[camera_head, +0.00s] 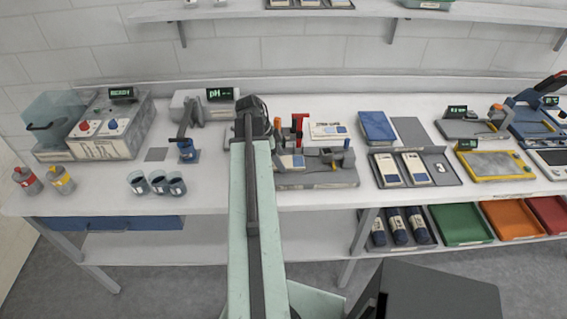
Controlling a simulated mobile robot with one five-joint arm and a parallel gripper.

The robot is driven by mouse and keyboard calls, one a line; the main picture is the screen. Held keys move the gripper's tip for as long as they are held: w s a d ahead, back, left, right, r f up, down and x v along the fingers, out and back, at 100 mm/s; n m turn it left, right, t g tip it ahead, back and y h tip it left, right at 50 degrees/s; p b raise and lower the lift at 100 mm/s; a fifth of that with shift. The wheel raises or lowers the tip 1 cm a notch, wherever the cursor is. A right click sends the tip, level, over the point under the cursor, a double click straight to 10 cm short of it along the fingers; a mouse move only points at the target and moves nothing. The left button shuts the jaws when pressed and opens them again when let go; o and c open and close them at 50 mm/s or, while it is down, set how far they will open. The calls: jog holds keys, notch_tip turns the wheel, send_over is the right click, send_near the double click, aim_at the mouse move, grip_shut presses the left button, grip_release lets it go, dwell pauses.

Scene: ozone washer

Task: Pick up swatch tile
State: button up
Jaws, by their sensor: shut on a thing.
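My arm reaches forward from the bottom middle over the bench. Its dark end, with my gripper (252,112), is above the back middle of the bench. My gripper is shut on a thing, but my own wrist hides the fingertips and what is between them. I cannot make out a swatch tile for certain. A small flat grey square (156,154) lies on the bench at the left, well apart from my gripper.
A grey fixture (318,176) with a red-topped part stands just right of my arm. Several dark cups (158,183) stand to the left. A tray with cream packs (391,171) and a yellow-framed device (496,166) are at the right. The bench's front left is partly clear.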

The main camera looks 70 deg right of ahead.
jog(key=shift+r, duration=0.15)
notch_tip(320, 180, up, 28)
jog(key=p, duration=2.8)
